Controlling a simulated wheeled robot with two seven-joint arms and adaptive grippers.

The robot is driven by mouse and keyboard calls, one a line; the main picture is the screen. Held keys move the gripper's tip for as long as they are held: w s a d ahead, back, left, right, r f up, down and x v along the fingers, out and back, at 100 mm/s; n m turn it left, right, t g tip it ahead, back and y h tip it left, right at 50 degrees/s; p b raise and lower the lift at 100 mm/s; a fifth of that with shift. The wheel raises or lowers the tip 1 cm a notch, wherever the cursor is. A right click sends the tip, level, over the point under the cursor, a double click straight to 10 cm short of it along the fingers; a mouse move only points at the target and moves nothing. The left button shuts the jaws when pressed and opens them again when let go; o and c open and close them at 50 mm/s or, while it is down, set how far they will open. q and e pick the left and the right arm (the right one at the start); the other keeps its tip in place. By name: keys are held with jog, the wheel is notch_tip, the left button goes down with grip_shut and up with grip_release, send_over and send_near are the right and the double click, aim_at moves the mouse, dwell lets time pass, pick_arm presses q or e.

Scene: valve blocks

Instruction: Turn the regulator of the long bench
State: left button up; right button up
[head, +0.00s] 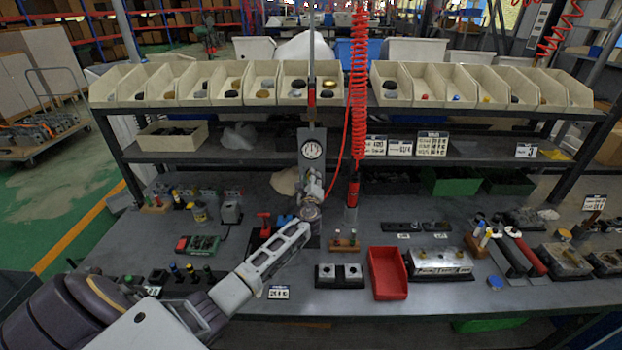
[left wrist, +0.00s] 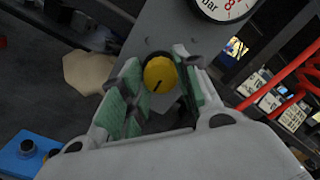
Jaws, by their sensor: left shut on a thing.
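The regulator (head: 313,186) hangs below a round gauge on an upright grey panel at the middle of the long bench (head: 130,237). In the left wrist view its round yellow knob (left wrist: 159,74) has a dark mark pointing down and left. My left gripper (head: 311,207) reaches in from the lower left. Its green-padded fingers stand on both sides of the knob and are shut on it. In the head view the gripper hides most of the knob. The gauge (left wrist: 224,5) is partly cut off in the left wrist view. My right gripper is not in view.
A coiled red hose (head: 359,90) hangs just right of the panel. A red tray (head: 387,273) and a silver block (head: 440,261) lie to the right in front. A green-and-red device (head: 204,244) lies left of my arm. Cream bins (head: 240,84) line the upper shelf.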

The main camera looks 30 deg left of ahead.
pick_arm(q)
jog(key=shift+d+f, duration=0.15)
jog(key=shift+f, duration=0.05)
jog(key=o, duration=0.9)
jog(key=shift+c, duration=0.2)
jog(key=shift+o, duration=0.8)
jog(key=shift+r, duration=0.1)
jog(key=shift+s, duration=0.15)
jog(key=v, duration=1.1)
jog(key=shift+s+d, duration=0.2)
jog(key=shift+s, duration=0.1)
